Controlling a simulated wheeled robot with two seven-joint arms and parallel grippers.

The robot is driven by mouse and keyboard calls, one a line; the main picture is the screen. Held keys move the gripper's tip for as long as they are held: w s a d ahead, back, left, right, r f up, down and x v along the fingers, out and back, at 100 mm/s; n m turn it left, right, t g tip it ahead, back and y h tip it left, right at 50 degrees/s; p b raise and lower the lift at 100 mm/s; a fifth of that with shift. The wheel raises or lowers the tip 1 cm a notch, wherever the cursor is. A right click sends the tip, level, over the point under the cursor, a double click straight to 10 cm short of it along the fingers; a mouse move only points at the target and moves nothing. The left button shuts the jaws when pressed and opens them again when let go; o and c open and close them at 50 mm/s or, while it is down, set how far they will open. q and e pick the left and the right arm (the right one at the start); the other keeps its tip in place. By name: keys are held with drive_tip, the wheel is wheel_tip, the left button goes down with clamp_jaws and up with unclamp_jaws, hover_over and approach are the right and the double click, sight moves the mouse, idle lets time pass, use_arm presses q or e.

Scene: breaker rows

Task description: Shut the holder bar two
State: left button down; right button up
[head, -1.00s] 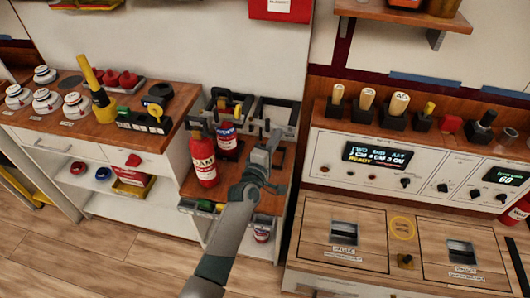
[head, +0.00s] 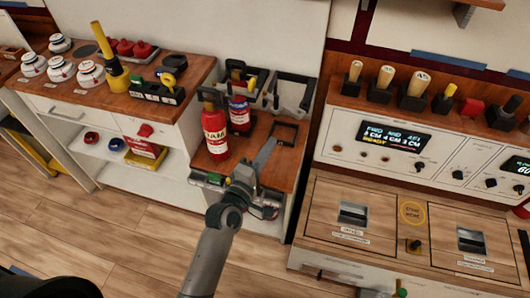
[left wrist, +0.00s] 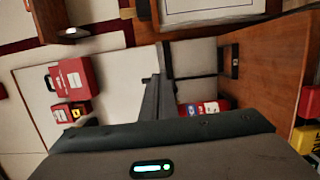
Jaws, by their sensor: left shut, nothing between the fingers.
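Two holders stand at the back of the low wooden shelf in the head view. The left holder has a red extinguisher with a blue label (head: 239,114) at it. The right grey holder (head: 292,92) looks empty. A dark looped bar (head: 296,128) juts out in front of it, low over the shelf, and looks open. I cannot read a number on either holder. My left gripper (head: 268,150) is shut and empty, its tips close to this bar; I cannot tell whether they touch. In the left wrist view its fingers (left wrist: 152,85) point toward the grey holder (left wrist: 195,58). My right gripper is not seen.
A red foam extinguisher (head: 214,136) stands on the shelf left of my gripper. A white console (head: 345,128) with a wooden top closes off the right. A counter with white round detectors (head: 61,69) is at the left. Floor in front is open.

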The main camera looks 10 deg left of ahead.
use_arm(q)
drive_tip(key=shift+v, duration=0.9)
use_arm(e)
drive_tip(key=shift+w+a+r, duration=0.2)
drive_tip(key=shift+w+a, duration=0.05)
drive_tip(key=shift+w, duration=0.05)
use_arm(q)
drive_tip(key=shift+a, duration=0.15)
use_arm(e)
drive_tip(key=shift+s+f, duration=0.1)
use_arm(q)
drive_tip(key=a+m+g+h+b, duration=0.1)
drive_tip(key=a+m+h+b, duration=0.2)
drive_tip(key=m, duration=1.7)
drive_tip(key=a+b, duration=0.4)
drive_tip(key=a, duration=0.1)
drive_tip(key=shift+w+a+m+g+h, duration=0.2)
drive_tip(key=shift+w+m+g+h, duration=0.1)
drive_tip(key=shift+m+h, duration=0.1)
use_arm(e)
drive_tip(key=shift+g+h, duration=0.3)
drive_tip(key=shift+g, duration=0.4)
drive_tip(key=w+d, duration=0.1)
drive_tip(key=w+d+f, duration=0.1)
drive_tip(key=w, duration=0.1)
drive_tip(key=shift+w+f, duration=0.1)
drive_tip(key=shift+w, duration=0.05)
use_arm(q)
drive_tip(key=shift+w+r, duration=0.1)
